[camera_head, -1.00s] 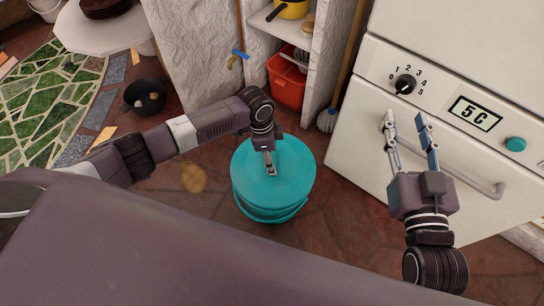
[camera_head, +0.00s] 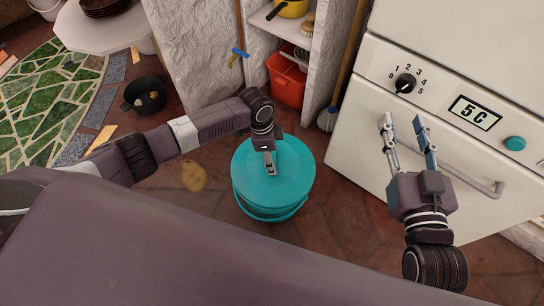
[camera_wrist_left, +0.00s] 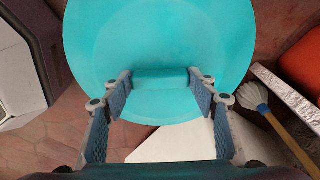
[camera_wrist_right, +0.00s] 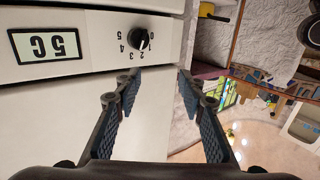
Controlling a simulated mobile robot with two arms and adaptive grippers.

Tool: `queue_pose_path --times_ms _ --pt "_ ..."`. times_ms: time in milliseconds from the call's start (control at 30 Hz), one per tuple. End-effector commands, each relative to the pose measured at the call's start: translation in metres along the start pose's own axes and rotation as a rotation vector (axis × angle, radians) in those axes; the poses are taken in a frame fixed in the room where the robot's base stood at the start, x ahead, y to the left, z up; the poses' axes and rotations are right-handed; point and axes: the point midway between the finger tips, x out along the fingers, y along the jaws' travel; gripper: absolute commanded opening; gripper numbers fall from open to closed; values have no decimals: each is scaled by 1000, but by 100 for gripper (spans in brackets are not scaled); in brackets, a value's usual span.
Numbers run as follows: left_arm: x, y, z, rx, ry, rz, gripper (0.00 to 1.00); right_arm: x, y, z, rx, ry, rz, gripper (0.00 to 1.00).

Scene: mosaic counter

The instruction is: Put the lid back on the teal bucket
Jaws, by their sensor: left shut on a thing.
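The teal bucket (camera_head: 270,215) stands on the floor between my arms in the head view. Its round teal lid (camera_head: 293,172) lies over the bucket's mouth, looking level and lined up with it. I cannot tell whether the lid is fully seated all round. My left gripper (camera_head: 269,166) is shut on the lid's raised handle from above. In the left wrist view, the handle (camera_wrist_left: 160,79) sits between the two fingers on the lid (camera_wrist_left: 160,40). My right gripper (camera_head: 402,120) is open and empty in front of the white stove.
The white stove (camera_head: 370,165), with a knob and oven handle (camera_head: 495,187), stands to the right. A broom (camera_head: 327,118), a red bin (camera_head: 285,90) and a shelf are behind the bucket. A black pot (camera_head: 146,94) sits on the floor at left.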

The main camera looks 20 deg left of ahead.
Motion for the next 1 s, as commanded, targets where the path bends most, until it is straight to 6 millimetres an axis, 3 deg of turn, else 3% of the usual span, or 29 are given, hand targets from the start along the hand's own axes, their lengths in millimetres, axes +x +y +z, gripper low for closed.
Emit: queue_pose_path --times_ms 1000 --pt "1 0 0 0 1 -1 7 -4 4 25 -1 -112 8 37"
